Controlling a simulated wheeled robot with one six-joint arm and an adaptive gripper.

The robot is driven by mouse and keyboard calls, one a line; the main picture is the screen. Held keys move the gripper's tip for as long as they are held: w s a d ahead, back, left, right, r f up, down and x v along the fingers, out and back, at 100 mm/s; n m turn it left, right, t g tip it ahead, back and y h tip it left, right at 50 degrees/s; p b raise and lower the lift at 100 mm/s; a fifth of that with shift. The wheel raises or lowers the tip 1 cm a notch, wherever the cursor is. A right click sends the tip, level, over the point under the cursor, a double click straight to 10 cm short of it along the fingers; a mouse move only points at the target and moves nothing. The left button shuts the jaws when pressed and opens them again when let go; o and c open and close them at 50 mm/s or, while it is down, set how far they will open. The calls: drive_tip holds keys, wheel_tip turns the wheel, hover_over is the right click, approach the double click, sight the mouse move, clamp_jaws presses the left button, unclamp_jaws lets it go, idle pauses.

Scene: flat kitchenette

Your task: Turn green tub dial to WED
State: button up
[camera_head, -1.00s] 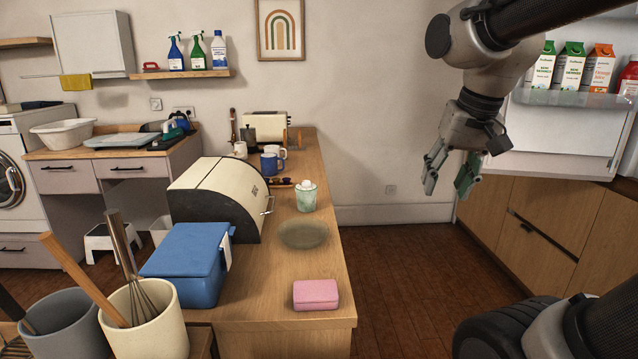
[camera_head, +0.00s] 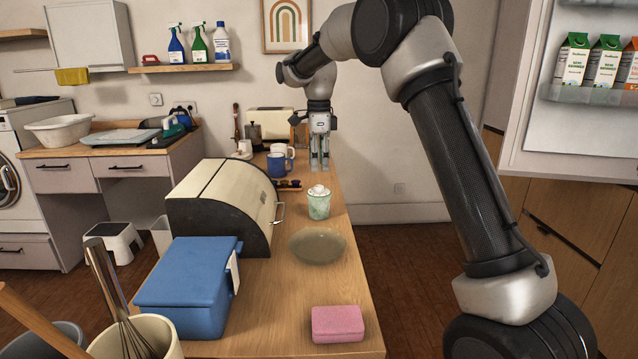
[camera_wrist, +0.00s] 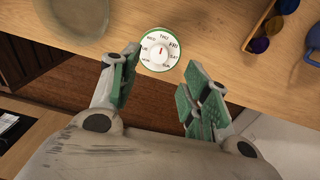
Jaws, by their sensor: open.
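The green tub (camera_head: 318,207) stands upright on the wooden counter, with a pale round lid and knob on top. In the wrist view its dial (camera_wrist: 148,58) is a white disc with day labels around a central knob and a green rim. A small red mark on the knob points to the top of the picture, near THU; the exact reading is too small to be sure. My gripper (camera_head: 319,163) hangs fingers down above the counter, beyond the tub in the head view. In the wrist view its fingers (camera_wrist: 162,72) are open, apart on either side of the dial, and hold nothing.
The bread bin (camera_head: 222,203) stands to the left. A blue mug (camera_head: 277,165) and a small wooden rack (camera_wrist: 262,22) lie beyond. The counter's right edge is close.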

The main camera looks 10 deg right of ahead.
sight(319, 186)
wheel_tip(319, 186, down, 7)
idle(0.3)
clamp_jaws()
